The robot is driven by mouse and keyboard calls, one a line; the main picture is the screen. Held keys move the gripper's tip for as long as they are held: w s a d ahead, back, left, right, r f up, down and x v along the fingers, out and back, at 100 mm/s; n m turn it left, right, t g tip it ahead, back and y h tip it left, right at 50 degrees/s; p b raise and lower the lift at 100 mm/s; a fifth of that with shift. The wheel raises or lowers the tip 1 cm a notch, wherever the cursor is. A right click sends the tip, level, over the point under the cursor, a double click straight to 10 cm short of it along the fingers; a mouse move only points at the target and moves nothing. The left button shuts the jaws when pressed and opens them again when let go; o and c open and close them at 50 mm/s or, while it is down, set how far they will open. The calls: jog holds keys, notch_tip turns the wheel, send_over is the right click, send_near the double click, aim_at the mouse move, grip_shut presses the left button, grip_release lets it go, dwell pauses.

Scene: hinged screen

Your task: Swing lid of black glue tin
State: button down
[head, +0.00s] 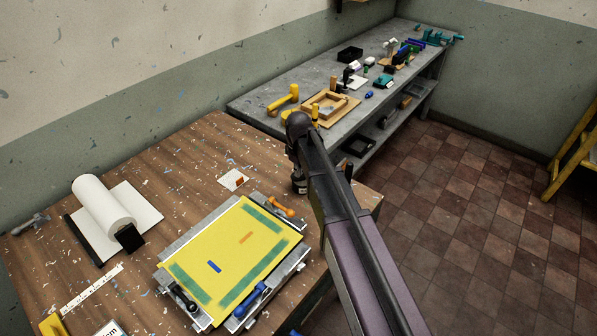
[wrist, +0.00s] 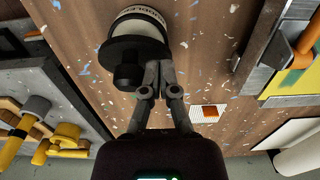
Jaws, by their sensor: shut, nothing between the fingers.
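The glue tin (wrist: 140,14) shows at the top of the wrist view, with a pale lettered label band and black edges. Its round black lid (wrist: 118,48) faces the camera, with a dark stubby knob (wrist: 127,76) on it. My gripper (wrist: 158,68) is shut and empty, its fingertips right beside the knob and over the lid's edge in the picture. I cannot tell whether they touch. In the head view the tin (head: 300,187) stands on the wooden table near its far right edge, partly hidden by my arm. The fingers are hard to make out there.
A yellow-covered hinged screen (head: 232,250) lies on the wooden table (head: 165,165), with a paper roll (head: 103,205) to its left. A small white card (head: 233,180) lies left of the tin. A grey bench (head: 330,60) with tools stands behind.

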notch_tip(320, 180, up, 7)
jog(key=p, duration=0.6)
jog(key=shift+r+p, duration=0.2)
jog(key=shift+p, duration=0.2)
jog(key=s+d+f+m+b, duration=0.2)
jog(key=s+d+m, duration=0.8)
jog(key=s+d, duration=0.8)
jog(key=shift+s+d+f, duration=0.15)
jog(key=shift+s, duration=0.4)
dwell(1.9)
